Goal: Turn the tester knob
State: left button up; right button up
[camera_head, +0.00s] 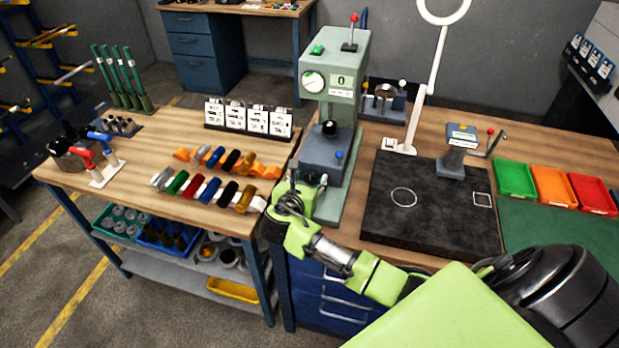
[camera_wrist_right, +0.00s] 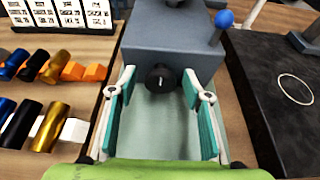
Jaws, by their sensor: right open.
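The tester (camera_head: 345,80) is a tall grey-green machine with a dial and display, standing near the right table's left edge. Its black round knob (camera_wrist_right: 162,77) sits on the front of a blue-grey block (camera_wrist_right: 165,45). My right gripper (camera_head: 306,187) is in front of that block. In the right wrist view, its two teal-padded fingers (camera_wrist_right: 158,82) are spread open, one on each side of the knob, with gaps to both sides. I cannot tell whether the fingertips reach as far as the knob. In the head view my gripper largely hides the knob. My left gripper is not in view.
A lever with a blue ball (camera_wrist_right: 223,20) rises right of the knob. Colored cylinders in orange and white holders (camera_head: 205,190) lie on the left table. A black mat (camera_head: 430,215) lies right of the tester. Colored trays (camera_head: 553,187) are at the far right.

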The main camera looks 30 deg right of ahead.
jog(key=c, duration=1.1)
jog(key=shift+o, duration=0.2)
